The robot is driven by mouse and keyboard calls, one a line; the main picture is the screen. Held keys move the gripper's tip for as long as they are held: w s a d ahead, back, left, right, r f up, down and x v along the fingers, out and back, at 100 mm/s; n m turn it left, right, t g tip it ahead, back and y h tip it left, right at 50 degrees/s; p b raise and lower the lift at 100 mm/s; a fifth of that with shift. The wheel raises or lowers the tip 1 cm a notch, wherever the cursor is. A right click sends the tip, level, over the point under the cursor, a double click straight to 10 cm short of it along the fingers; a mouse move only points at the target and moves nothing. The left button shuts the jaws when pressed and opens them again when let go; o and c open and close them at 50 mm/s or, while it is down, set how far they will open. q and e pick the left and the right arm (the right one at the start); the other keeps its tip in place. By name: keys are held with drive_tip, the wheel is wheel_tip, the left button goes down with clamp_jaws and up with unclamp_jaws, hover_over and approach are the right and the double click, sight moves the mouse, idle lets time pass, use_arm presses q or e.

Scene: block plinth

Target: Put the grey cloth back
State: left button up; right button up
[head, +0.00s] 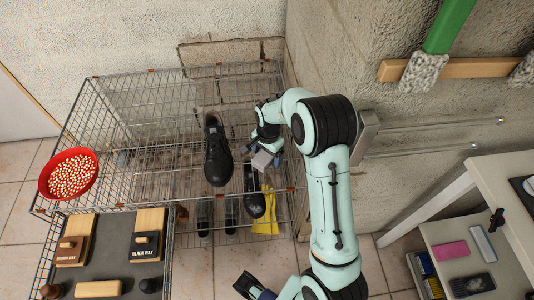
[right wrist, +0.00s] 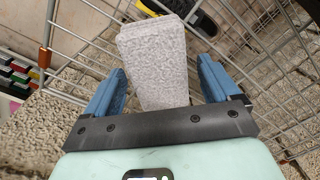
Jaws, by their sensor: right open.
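The grey cloth (head: 262,160) looks like a small folded pad at the right side of the wire rack, just below my right gripper (head: 268,142). In the right wrist view the cloth (right wrist: 155,60) lies between and beyond the two blue fingers of my right gripper (right wrist: 160,88). The fingers are apart, with a narrow gap seen on each side of the cloth. I cannot tell what the cloth rests on. What seems to be my left gripper (head: 250,286) shows in part at the bottom of the head view; its jaws are unclear.
The wire rack (head: 150,72) holds a black shoe (head: 217,150), with another dark shoe (head: 254,192) and a yellow cloth (head: 266,212) near the right side. A red bowl (head: 69,174) and wax boxes (head: 146,236) are left. A wall stands close right of the rack.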

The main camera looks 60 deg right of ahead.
sight(268, 155)
use_arm(q)
drive_tip(key=shift+s+r+p, duration=0.4)
drive_tip(key=shift+r+p, duration=0.45)
drive_tip(key=shift+p, duration=0.25)
use_arm(e)
wheel_tip(268, 155, up, 12)
drive_tip(key=shift+s+r, duration=0.15)
drive_tip(key=shift+s, duration=0.05)
drive_tip(key=shift+a, duration=0.1)
